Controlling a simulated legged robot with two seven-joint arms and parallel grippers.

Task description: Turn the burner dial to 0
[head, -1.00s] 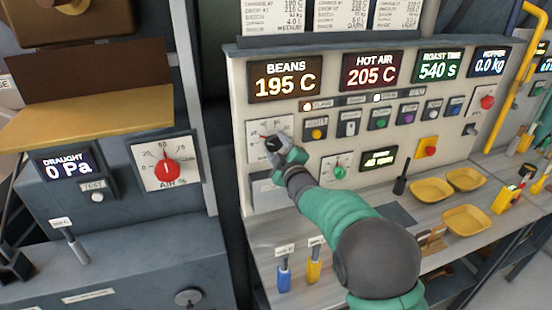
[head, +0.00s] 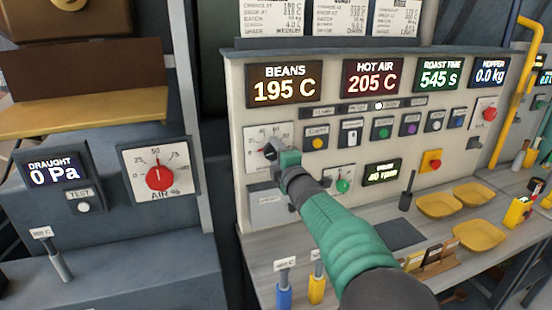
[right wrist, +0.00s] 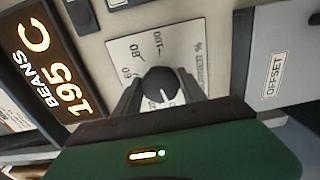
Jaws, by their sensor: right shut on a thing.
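The burner dial (head: 256,134) is a white scale plate on the roaster panel, below the BEANS display. My right gripper (head: 281,158) is at its knob and hides part of the plate. In the right wrist view the black round knob (right wrist: 160,83) sits between the two dark fingers (right wrist: 160,90), which are shut on it. A white pointer line on the knob points down in that view, towards the gripper body. The 100, 80 and 60 marks show; the low end of the scale is partly hidden. My left gripper is not in view.
A red AIR % dial (head: 159,177) is on the separate cabinet at left. Several coloured buttons and a green knob (head: 343,186) are near my right arm. Yellow trays (head: 438,205) and tools stand on the bench below.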

